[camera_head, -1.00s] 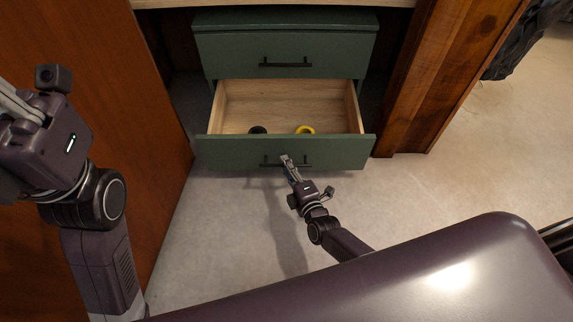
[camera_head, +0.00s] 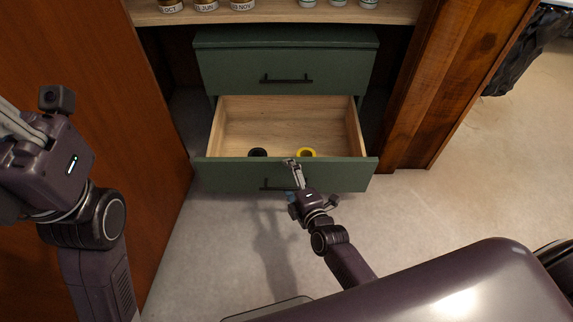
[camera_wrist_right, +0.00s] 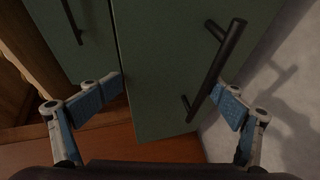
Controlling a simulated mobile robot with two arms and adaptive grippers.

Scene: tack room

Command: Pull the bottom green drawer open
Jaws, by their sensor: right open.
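The bottom green drawer (camera_head: 220,175) stands pulled out, its wooden inside showing, with a black ring-shaped item (camera_head: 257,153) and a yellow one (camera_head: 306,153) in it. Its dark bar handle (camera_head: 272,184) is partly hidden by my right gripper (camera_head: 293,163) in the head view. In the right wrist view the drawer front (camera_wrist_right: 165,70) and its handle (camera_wrist_right: 213,68) lie ahead, between and beyond the open fingers (camera_wrist_right: 172,88). The gripper is open and holds nothing; I cannot tell if it touches the front. My left arm is at the left; its fingertips are out of frame.
The upper green drawer (camera_head: 236,70) is shut. A wooden shelf (camera_head: 275,16) with several jars is above it. A brown wood panel (camera_head: 95,50) stands at left and a wooden post (camera_head: 420,100) at right.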

